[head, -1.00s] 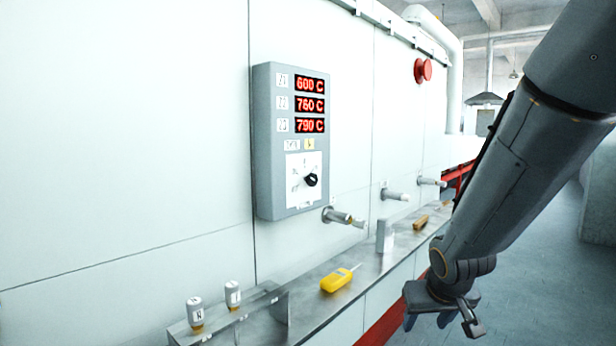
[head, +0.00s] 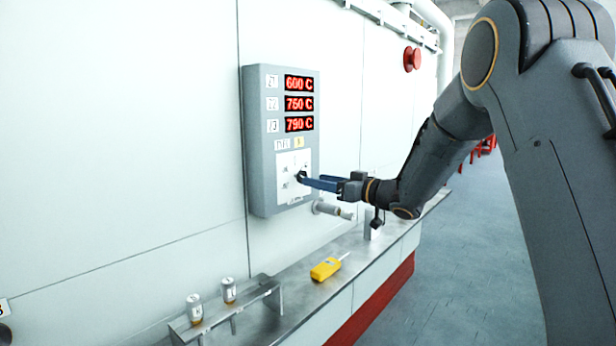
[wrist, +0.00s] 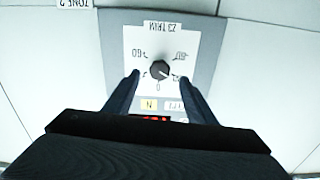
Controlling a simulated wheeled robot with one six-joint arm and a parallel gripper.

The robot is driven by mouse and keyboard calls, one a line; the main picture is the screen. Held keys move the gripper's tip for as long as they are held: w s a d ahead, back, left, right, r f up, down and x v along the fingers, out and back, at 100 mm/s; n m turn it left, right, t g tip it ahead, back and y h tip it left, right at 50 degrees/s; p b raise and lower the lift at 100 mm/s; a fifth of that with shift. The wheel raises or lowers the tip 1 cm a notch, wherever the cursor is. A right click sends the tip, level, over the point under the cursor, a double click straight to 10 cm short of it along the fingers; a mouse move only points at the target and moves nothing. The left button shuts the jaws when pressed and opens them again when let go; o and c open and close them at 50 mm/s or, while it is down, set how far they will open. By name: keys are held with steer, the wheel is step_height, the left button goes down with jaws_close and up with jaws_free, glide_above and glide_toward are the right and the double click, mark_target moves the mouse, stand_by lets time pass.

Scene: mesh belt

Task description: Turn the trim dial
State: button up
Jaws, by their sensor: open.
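The trim dial (wrist: 160,70) is a small black knob on a white plate (wrist: 181,45) marked Z3 TRIM, upside down in the wrist view. In the head view the plate (head: 287,165) sits low on the grey control panel (head: 262,150), and the knob is mostly hidden behind my fingers. My gripper (head: 303,180) reaches the panel from the right. In the wrist view my gripper (wrist: 161,78) is open, with one finger on each side of the knob and a gap on both sides. Whether the fingertips touch the plate I cannot tell.
Red displays (head: 299,104) read 600, 760 and 790 C. A metal stub (head: 333,210) sticks out just below the panel. A shelf (head: 300,297) below holds a yellow handheld meter (head: 325,269) and small jars (head: 194,308). A red button (head: 412,58) is farther right.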

mark_target(300, 177)
steer(key=shift+p+x, duration=0.6)
steer(key=shift+x, duration=1.9)
steer(key=c, duration=1)
steer(key=shift+c, duration=0.2)
steer(key=shift+n+b, duration=0.4)
steer(key=shift+b, duration=0.05)
steer(key=shift+n+b, duration=5.15)
steer(key=shift+n, duration=0.35)
